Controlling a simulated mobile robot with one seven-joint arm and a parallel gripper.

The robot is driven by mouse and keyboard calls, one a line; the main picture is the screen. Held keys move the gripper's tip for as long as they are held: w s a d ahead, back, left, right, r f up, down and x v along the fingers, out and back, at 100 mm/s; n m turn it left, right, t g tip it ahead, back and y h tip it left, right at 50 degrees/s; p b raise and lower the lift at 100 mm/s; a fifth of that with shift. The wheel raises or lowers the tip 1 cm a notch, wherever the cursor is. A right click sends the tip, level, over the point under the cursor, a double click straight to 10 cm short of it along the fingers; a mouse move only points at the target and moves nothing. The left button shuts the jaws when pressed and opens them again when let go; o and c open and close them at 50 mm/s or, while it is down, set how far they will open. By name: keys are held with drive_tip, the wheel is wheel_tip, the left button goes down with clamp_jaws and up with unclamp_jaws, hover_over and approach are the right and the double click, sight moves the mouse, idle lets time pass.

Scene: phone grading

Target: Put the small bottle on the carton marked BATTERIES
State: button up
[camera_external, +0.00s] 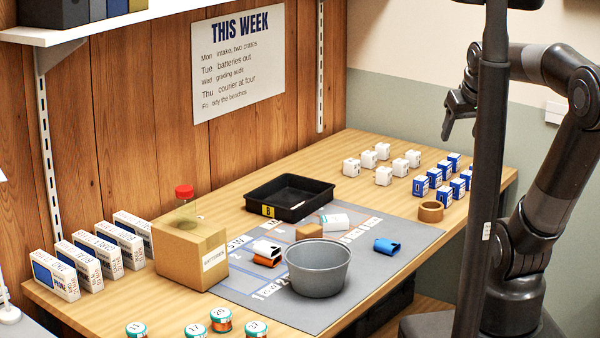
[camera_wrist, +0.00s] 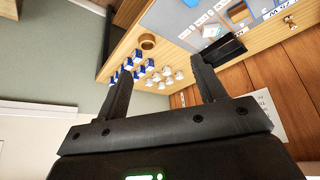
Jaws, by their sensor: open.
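The small bottle (camera_external: 184,210) is clear with a red cap. In the external view it appears to stand upright on top of the brown carton (camera_external: 180,262), whose white label (camera_external: 215,258) reads BATTERIES. The carton sits at the left part of the bench, beside the grey mat. My gripper (camera_external: 459,118) is raised at the right, beyond the bench's right end and far from bottle and carton. In the wrist view its two fingers (camera_wrist: 163,80) are apart with nothing between them. I cannot make out the bottle in the wrist view.
A grey bowl (camera_external: 318,270), a black tray (camera_external: 290,197) and loose phone items are on or beside the grey mat (camera_external: 236,288). Phone boxes (camera_external: 96,250) stand left of the carton. Small white and blue boxes (camera_external: 421,186) and a tape roll (camera_external: 431,211) are at the right.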

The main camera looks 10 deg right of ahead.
drive_tip(key=s+d+f+m, duration=0.1)
drive_tip(key=s+d+f, duration=0.1)
drive_tip(key=s+d, duration=0.1)
drive_tip(key=shift+s+d+f+m+h, duration=0.3)
drive_tip(key=shift+s+f, duration=0.05)
drive_tip(key=shift+s, duration=0.45)
